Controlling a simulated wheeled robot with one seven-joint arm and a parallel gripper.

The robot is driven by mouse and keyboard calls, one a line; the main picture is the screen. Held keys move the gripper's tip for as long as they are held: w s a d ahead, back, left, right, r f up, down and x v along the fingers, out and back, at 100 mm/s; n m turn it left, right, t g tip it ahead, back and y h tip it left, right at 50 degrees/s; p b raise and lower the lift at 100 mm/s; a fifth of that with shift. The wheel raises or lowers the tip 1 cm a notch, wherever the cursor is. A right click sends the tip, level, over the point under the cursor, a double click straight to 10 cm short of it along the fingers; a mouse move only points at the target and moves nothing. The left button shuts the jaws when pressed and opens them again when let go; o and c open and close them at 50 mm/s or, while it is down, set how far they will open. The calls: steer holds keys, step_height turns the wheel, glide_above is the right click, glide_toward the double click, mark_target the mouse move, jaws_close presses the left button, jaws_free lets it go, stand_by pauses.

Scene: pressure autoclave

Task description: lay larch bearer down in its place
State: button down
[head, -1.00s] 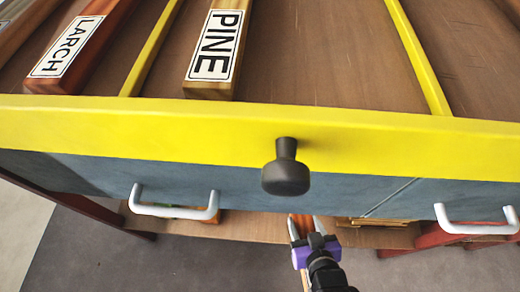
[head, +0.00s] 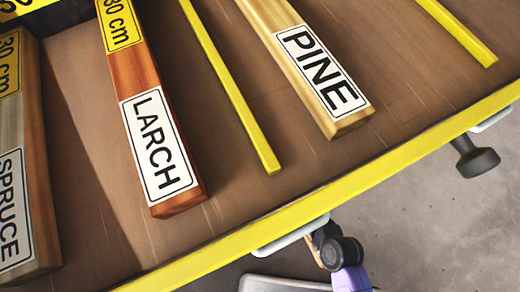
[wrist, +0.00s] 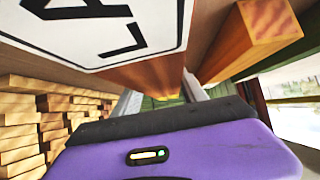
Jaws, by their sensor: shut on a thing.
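In the wrist view my gripper (wrist: 162,94) is shut on a reddish wooden bar, the larch bearer (wrist: 150,74). Its white label with the letters "LA" (wrist: 110,25) fills the upper left, close to the camera. The bearer's far part is hidden. In the head view only my gripper's purple body (head: 350,280) shows, low at the bottom edge beyond the yellow table edge; its fingers and load cannot be made out. Another bar labelled LARCH (head: 158,145) lies on the brown tabletop (head: 85,190). The bearer's place cannot be told from these frames.
Bars labelled PINE (head: 322,70) and SPRUCE (head: 12,210) also lie on the tabletop, with yellow strips (head: 235,90) between lanes. A dark knob (head: 475,157) and white handles (head: 290,235) stick out at the front. The wrist view shows stacked timber (wrist: 30,120) and another wooden bar (wrist: 255,40).

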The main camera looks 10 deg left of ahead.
steer(key=w+a+b, duration=0.1)
steer(key=w+a, duration=0.2)
steer(key=w, duration=0.1)
steer(key=w+a+b, duration=0.1)
steer(key=w+a, duration=0.2)
steer(key=w, duration=0.2)
steer(key=w+a+b, duration=0.1)
steer(key=w+a, duration=0.2)
steer(key=w, duration=0.1)
steer(key=shift+w+a, duration=0.1)
steer(key=shift+w, duration=0.3)
step_height(320, 180, down, 4)
steer(key=b, duration=0.2)
steer(key=shift+w+r+b, duration=0.15)
steer(key=shift+r+b, duration=0.1)
steer(key=shift+b, duration=0.15)
steer(key=shift+r, duration=0.1)
steer(key=c, duration=0.6)
jaws_free()
steer(key=p+v, duration=0.4)
steer(key=v, duration=0.6)
steer(key=shift+s+r+p, duration=0.2)
steer(key=shift+s+p, duration=0.1)
steer(key=shift+p, duration=0.05)
steer(key=shift+s+d+r, duration=0.35)
steer(key=shift+s+d, duration=0.05)
steer(key=shift+s, duration=0.05)
